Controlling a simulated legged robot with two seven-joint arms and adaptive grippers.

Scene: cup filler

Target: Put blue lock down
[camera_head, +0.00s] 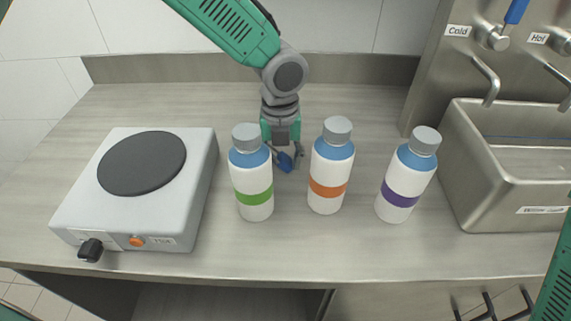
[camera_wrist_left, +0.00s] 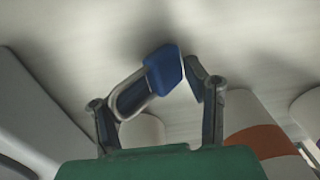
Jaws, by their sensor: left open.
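The blue lock (camera_head: 285,162) is a small blue piece at my left gripper, between the green-banded and orange-banded bottles. In the left wrist view the blue lock (camera_wrist_left: 163,70) has a blue block end and lies between the fingers, close to or against the left one. My left gripper (camera_head: 288,158) points down near the counter and is open. It also shows in the left wrist view (camera_wrist_left: 174,82), with a gap between the right finger and the lock. I cannot tell whether the lock touches the counter. My right gripper is not in view.
A green-banded bottle (camera_head: 253,180), an orange-banded bottle (camera_head: 329,175) and a purple-banded bottle (camera_head: 403,185) stand close in front of the gripper. A hot plate (camera_head: 190,180) sits left, a metal sink (camera_head: 480,205) right. Counter (camera_head: 340,90) is clear behind the bottles.

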